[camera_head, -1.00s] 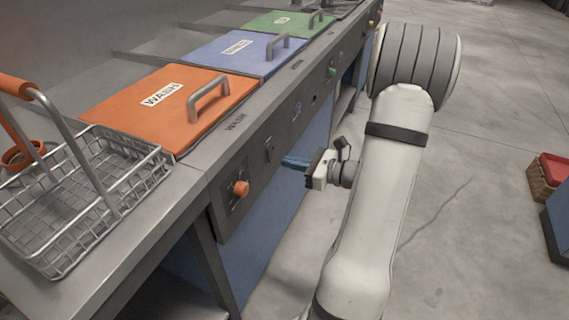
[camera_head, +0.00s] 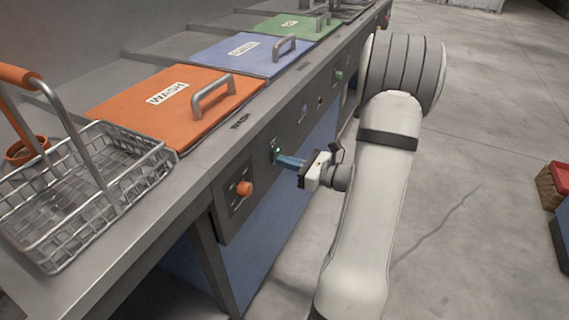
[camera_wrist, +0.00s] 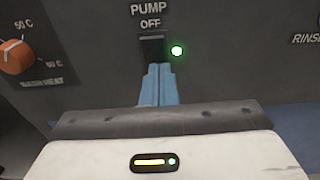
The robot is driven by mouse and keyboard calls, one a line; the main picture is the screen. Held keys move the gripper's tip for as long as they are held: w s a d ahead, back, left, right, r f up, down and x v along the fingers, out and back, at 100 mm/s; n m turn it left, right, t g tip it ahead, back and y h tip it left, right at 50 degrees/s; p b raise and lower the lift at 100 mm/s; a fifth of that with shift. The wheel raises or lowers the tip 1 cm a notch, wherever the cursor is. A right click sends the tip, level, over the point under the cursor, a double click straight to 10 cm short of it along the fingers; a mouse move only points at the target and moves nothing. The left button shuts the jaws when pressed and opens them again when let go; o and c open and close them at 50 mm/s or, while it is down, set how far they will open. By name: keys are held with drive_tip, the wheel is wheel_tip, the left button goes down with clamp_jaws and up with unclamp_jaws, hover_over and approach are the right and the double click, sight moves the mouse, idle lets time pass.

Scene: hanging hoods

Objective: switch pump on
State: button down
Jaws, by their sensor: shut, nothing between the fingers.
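The pump switch (camera_wrist: 152,47) is a small dark rocker under the words PUMP and OFF in the wrist view. A green light (camera_wrist: 177,50) glows just right of it. In the head view the switch (camera_head: 275,144) is on the front panel below the orange WASH lid. My gripper (camera_wrist: 158,67) has blue fingers closed together, with nothing between them. Its fingertips are at the lower edge of the switch and hide part of it. In the head view my gripper (camera_head: 279,159) reaches the panel from the right.
An orange WASH HEAT knob (camera_wrist: 14,57) is left of the switch. A wire basket (camera_head: 75,195) stands on the counter at left. Orange (camera_head: 200,120), blue (camera_head: 222,56) and green (camera_head: 290,27) lids line the counter. Open floor (camera_head: 490,150) lies at right.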

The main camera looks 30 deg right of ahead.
drive_tip(key=f+p+v, duration=0.2)
drive_tip(key=v, duration=1.1)
drive_tip(key=shift+s+d+f, duration=0.3)
drive_tip(key=shift+s+d, duration=0.05)
